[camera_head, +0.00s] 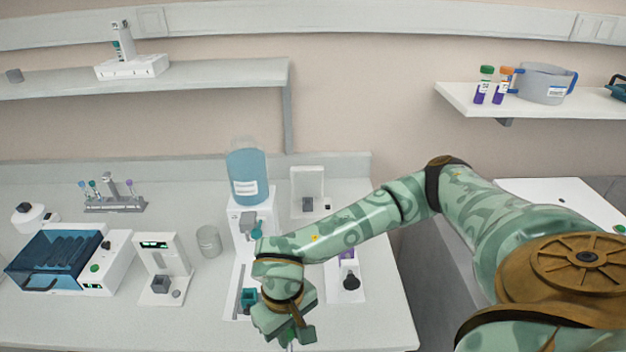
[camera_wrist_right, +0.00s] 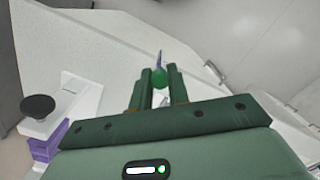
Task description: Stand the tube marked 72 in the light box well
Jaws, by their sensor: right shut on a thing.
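My right gripper (camera_head: 290,338) is low at the bottom middle of the head view, over the front of the bench. In the right wrist view its fingers (camera_wrist_right: 160,88) are shut on a tube with a green cap (camera_wrist_right: 159,77). A thin bluish part of the tube shows beyond the cap; its number cannot be read. A white upright panel with a small grey block (camera_head: 308,204) at its foot stands at the back of the bench; it may be the light box and its well. The gripper is well in front of it. My left gripper is not in view.
A blue-filled bottle (camera_head: 249,178) tops a white dispenser. A white stand with a black knob (camera_head: 351,282) is right of my wrist. A display unit (camera_head: 162,268), a beaker (camera_head: 208,241), a blue-lidded machine (camera_head: 55,258) and a tube rack (camera_head: 114,204) stand left. Two tubes (camera_head: 483,86) are on the right shelf.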

